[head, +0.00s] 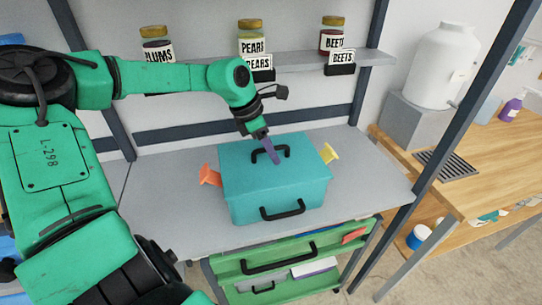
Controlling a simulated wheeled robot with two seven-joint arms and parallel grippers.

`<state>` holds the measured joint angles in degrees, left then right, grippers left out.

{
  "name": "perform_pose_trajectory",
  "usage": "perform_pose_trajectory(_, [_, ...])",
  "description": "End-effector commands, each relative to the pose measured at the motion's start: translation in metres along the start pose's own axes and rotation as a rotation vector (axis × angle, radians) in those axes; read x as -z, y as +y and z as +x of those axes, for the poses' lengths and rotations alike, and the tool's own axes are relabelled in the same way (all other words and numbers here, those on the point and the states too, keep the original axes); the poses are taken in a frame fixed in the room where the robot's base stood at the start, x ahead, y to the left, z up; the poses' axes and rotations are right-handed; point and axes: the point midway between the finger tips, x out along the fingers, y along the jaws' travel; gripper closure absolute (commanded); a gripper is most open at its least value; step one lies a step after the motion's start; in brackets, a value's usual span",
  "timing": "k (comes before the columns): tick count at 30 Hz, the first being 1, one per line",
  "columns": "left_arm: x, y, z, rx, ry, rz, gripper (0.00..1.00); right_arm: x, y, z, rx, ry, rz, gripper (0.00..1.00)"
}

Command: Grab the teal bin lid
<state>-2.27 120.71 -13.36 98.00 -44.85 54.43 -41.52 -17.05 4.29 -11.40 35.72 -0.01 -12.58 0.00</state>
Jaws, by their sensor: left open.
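The teal bin (280,195) stands on the grey worktop in the middle of the head view. Its teal lid (245,161) is on top and has a black handle (284,152). Another black handle (282,210) is on the bin's front. My left gripper (272,158) comes down from above at the lid handle, with its purple finger beside or overlapping the handle. The gripper is open; whether it touches the handle I cannot tell. My right gripper is not in view.
An orange piece (209,176) and a yellow piece (329,153) stick out at the bin's sides. Labelled jars of pears (251,40) and beets (332,36) stand on the shelf above. A green drawer unit (290,265) is below. The worktop (370,185) is clear to the right.

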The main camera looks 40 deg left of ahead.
Motion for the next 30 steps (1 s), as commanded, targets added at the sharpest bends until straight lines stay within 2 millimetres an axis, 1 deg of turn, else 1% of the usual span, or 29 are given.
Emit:
perform_pose_trajectory(5, [0.000, 0.000, 0.001, -0.001, -0.002, 0.000, 0.48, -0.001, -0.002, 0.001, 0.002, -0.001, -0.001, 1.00])
perform_pose_trajectory(8, [0.000, 0.000, 0.001, -0.001, -0.002, 0.000, 0.82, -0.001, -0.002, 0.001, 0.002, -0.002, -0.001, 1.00])
perform_pose_trajectory(9, [0.000, 0.000, 0.001, -0.001, -0.002, 0.000, 0.98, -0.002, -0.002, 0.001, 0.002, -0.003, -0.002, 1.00])
perform_pose_trajectory(10, [0.000, 0.000, 0.001, -0.001, -0.002, 0.000, 1.00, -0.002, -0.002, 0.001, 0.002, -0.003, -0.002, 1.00])
perform_pose_trajectory(19, [-0.001, 0.000, 0.000, -0.001, -0.003, 0.000, 1.00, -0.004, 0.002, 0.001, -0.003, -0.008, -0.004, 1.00])
perform_pose_trajectory(22, [-0.004, 0.001, -0.006, -0.004, -0.005, 0.001, 1.00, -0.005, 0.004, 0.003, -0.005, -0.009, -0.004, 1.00])
perform_pose_trajectory(25, [-0.011, 0.001, -0.024, -0.005, -0.007, 0.000, 1.00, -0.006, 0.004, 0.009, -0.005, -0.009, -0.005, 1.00])
perform_pose_trajectory(30, [-0.028, 0.001, -0.066, -0.006, -0.004, 0.000, 1.00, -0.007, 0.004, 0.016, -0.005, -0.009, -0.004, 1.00])
